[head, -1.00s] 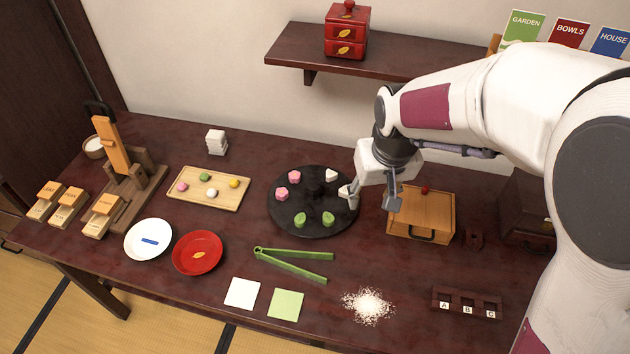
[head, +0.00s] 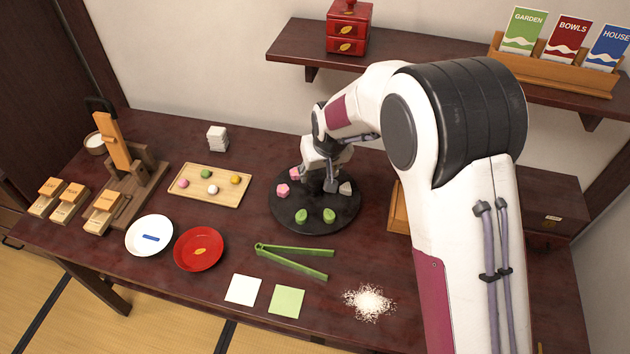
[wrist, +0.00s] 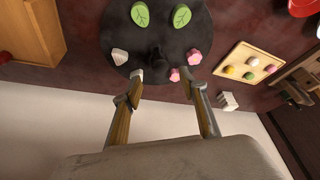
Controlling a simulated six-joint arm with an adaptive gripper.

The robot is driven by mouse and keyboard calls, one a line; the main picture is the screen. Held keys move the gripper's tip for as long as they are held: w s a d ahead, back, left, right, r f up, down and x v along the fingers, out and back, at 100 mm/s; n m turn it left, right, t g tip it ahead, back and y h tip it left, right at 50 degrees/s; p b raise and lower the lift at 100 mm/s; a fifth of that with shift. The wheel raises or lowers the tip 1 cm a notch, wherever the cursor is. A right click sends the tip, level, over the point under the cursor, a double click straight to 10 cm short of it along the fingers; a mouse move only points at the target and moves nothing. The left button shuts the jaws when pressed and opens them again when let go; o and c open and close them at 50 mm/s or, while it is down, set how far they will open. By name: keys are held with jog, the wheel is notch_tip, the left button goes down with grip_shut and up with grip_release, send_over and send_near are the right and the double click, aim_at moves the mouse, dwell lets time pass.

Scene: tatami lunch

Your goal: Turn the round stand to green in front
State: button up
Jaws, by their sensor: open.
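The round stand (head: 345,210) is a dark disc on the table with a dark central knob, clearest in the wrist view (wrist: 157,58). Two green leaf-marked sweets (head: 315,216) lie at its front edge. Pink flower-shaped sweets (head: 283,190) lie at its left and back left. A white sweet (head: 345,188) lies at its right; another pale piece beside my fingertip in the wrist view is partly hidden. My gripper (wrist: 162,80) is open and empty, low over the back of the stand, its fingertips apart on either side of the knob's line. I cannot tell if they touch anything.
A wooden tray (head: 239,200) of small coloured sweets stands left of the stand. Green tongs (head: 290,262) lie in front. A wooden box (head: 397,212) stands to the right, mostly hidden by my arm. A shelf (head: 400,62) hangs above the back.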

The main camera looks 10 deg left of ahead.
aim_at(315, 183)
jog(key=shift+f, duration=0.1)
dwell(0.3)
jog(key=shift+x, duration=3.75)
grip_shut()
